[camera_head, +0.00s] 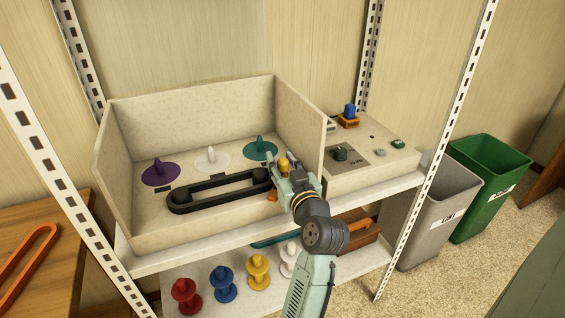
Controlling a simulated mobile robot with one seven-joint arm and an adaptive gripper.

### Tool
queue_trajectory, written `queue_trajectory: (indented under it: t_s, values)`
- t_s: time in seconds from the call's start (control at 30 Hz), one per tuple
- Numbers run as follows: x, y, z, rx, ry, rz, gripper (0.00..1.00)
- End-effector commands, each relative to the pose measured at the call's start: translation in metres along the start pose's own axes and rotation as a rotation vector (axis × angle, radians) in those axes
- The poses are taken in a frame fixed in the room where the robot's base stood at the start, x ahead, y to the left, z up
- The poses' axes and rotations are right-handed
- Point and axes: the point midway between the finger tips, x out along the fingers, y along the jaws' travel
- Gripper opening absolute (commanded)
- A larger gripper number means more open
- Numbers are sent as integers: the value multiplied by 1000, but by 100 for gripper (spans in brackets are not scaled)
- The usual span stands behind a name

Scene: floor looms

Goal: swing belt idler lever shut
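A black belt (215,192) lies as a long loop on the floor of the open-topped beige box (200,107). My gripper (281,164) is at the belt's right end, beside the box's right wall. A yellow knob (283,165) shows between its fingertips and may belong to the idler lever. A small orange piece (272,195) shows just below, left of my gripper. The rest of the lever is hidden behind my gripper. The fingers look apart around the knob, but whether they touch it cannot be told.
Purple (161,172), white (211,158) and teal (261,149) pegged discs stand behind the belt. A control panel (375,160) is right of the box wall. Colored spools (224,285) stand on the lower shelf. Metal uprights (450,120) flank the shelf; grey (440,205) and green (490,185) bins stand right.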

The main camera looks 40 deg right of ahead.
Motion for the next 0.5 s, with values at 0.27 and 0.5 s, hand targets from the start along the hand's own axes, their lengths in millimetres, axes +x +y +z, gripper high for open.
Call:
queue_trajectory:
  t_s: [0.27, 0.5]
  values:
    - [0, 0, 0, 0, -1, 0, 44]
    - [0, 0, 1, 0, -2, 0, 44]
